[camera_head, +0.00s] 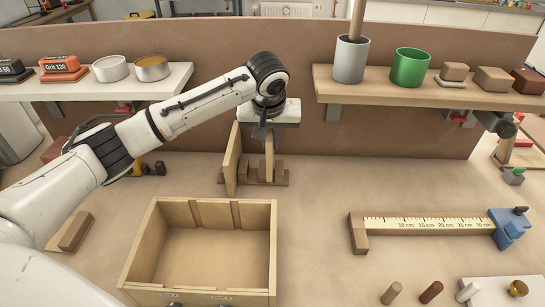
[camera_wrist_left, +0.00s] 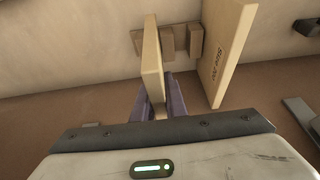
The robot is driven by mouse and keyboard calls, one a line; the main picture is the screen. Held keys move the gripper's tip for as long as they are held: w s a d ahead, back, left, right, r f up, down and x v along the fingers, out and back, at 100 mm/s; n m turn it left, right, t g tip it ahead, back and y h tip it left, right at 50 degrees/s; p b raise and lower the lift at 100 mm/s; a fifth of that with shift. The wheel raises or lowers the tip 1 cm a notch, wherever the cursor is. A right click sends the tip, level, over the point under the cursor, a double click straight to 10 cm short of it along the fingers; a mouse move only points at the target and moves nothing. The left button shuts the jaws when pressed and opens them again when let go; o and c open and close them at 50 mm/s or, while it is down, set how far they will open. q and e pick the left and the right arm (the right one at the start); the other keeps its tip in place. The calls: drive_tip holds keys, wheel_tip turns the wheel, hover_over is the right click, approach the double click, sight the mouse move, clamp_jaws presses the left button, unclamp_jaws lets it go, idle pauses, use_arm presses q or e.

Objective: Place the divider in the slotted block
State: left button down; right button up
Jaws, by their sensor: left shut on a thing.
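My left gripper (camera_head: 268,132) reaches down over the slotted block (camera_head: 283,181), a low wooden base with raised blocks on the bench. It is shut on a thin wooden divider (camera_head: 268,160), held upright with its lower end among the raised blocks. I cannot tell whether it touches the base. In the left wrist view the divider (camera_wrist_left: 152,65) stands between my fingers (camera_wrist_left: 158,105), with the block's raised parts (camera_wrist_left: 196,40) behind it. A second, taller panel (camera_head: 232,160) stands upright to the left; in the wrist view this panel (camera_wrist_left: 224,55) carries printed text.
An open wooden box (camera_head: 273,245) with grooved back wall stands in front. A ruler fixture (camera_head: 430,223) lies to the right, with several pegs (camera_head: 431,292) nearer the front. Shelves with cups (camera_head: 410,67) and blocks run along the back. The bench between block and ruler is clear.

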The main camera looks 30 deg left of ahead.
sight(270, 134)
use_arm(q)
drive_tip(key=shift+w+f, duration=0.1)
drive_tip(key=shift+f, duration=2.5)
drive_tip(key=shift+f, duration=0.1)
drive_tip(key=c, duration=1.8)
unclamp_jaws()
drive_tip(key=shift+f, duration=0.1)
drive_tip(key=shift+r, duration=0.2)
drive_tip(key=v, duration=1.2)
